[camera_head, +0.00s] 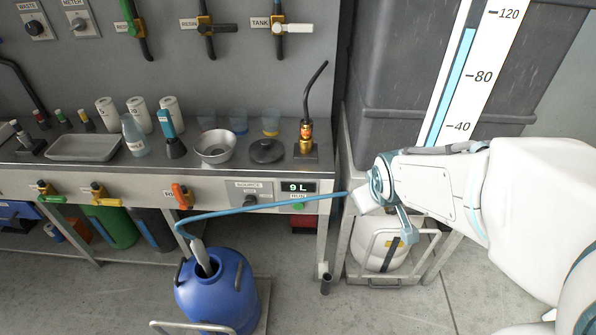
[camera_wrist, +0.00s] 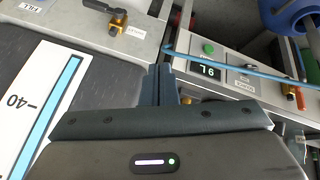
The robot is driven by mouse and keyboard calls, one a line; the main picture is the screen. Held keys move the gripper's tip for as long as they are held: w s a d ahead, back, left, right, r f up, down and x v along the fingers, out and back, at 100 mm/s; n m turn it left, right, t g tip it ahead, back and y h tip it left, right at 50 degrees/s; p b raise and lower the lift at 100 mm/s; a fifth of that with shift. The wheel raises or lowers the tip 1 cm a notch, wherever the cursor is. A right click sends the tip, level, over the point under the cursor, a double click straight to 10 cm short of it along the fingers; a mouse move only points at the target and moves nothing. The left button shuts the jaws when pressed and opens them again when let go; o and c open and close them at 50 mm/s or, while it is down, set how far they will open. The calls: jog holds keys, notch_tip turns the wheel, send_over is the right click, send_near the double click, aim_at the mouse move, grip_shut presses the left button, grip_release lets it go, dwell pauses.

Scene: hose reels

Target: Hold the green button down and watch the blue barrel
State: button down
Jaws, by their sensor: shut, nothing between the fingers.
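The green button (camera_head: 299,206) sits on the bench front under the "9 L" display (camera_head: 299,188); the wrist view shows the button (camera_wrist: 208,48) upside down and uncovered. The blue barrel (camera_head: 222,295) stands on the floor at lower left, with a grey nozzle (camera_head: 201,257) in its top opening. Its liquid level is not visible. A blue hose (camera_head: 262,206) runs from the nozzle across the panel, just above the button, towards my gripper. My gripper (camera_head: 408,232) is right of the button and apart from it. Its fingers (camera_wrist: 158,78) are shut and empty.
A dark tank (camera_head: 410,70) with a blue level gauge (camera_head: 455,85) stands at right. A white container (camera_head: 378,243) sits beneath it. The bench top holds a metal bowl (camera_head: 215,146), bottles and a tray (camera_head: 84,147). The hose crosses between my fingers and the panel face.

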jog(key=w+a+f+n+t+y+b, duration=0.1)
jog(key=w+f+n+b, duration=0.15)
jog(key=f, duration=0.25)
jog(key=w+a+f+n+t+b, duration=0.1)
jog(key=w+f+b, duration=0.1)
jog(key=w+f, duration=0.15)
jog(key=n+t+y+b, duration=0.3)
jog(key=n+y+b, duration=0.35)
jog(key=b, duration=0.35)
send_near(298, 206)
jog(key=s+d, duration=0.1)
jog(key=s, duration=0.3)
jog(key=s+a+f+n+t+y+b, duration=0.1)
jog(key=a+f+n+y+b, duration=0.3)
jog(key=a+y+b, duration=0.1)
jog(key=shift+s+f+b, duration=0.2)
jog(key=shift+f+b, duration=0.15)
jog(key=shift+b, duration=0.2)
jog(key=shift+w, duration=0.1)
jog(key=w+b, duration=0.2)
jog(key=w, duration=0.6)
jog(key=shift+w+d, duration=0.2)
jog(key=shift+w, duration=0.15)
jog(key=shift+w+b, duration=0.1)
jog(key=shift+b, duration=0.25)
jog(key=shift+w, duration=0.3)
